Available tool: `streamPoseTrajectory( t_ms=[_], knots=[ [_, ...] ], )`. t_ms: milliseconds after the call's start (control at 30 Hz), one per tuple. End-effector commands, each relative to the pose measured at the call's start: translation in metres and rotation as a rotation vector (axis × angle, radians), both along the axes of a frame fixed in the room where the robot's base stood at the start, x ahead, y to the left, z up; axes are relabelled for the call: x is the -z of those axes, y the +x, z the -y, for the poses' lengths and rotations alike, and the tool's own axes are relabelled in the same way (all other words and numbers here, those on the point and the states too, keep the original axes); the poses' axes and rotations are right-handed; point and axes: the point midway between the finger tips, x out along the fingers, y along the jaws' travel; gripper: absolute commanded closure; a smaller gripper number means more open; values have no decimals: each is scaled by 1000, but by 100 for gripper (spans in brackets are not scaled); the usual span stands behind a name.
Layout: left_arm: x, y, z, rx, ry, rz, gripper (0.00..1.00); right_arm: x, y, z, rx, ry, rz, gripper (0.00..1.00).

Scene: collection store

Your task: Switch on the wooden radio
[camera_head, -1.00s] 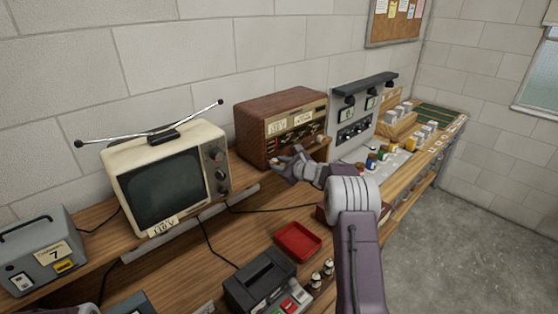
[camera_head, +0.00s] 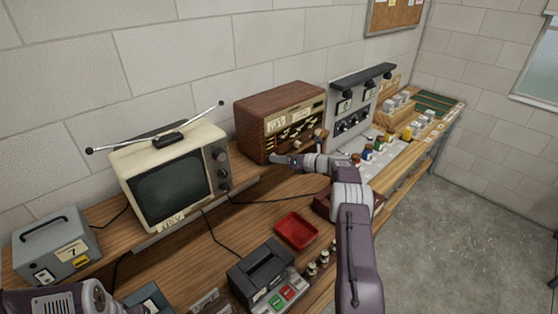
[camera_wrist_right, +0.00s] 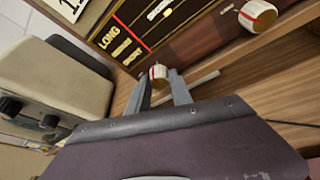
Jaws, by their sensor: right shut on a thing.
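The wooden radio (camera_head: 250,110) stands on the raised wooden shelf against the wall, right of the television. My right gripper (camera_head: 274,158) is at the radio's lower left front. The fingers hide that knob in the head view. My left gripper's fingers are out of view.
A cream television (camera_head: 175,180) with an antenna stands close left of the radio. A meter panel (camera_head: 350,118) with small coloured jars before it is to the right. A red tray (camera_head: 296,231) and a black device (camera_head: 260,268) lie on the lower bench.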

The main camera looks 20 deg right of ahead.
Motion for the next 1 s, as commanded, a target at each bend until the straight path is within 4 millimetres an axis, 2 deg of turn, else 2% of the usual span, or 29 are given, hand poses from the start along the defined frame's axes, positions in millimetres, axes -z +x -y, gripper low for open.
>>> streamPoseTrajectory(
  t_ms=[100, 400, 1000],
  knots=[
    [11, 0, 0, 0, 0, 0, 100, 4, 0, 1, 0, 69, -21, 100],
    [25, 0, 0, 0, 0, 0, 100, 3, 1, 2, 1, 193, -65, 100],
    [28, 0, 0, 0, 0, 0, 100, 0, 1, 2, 2, 233, -78, 100]
  ],
)
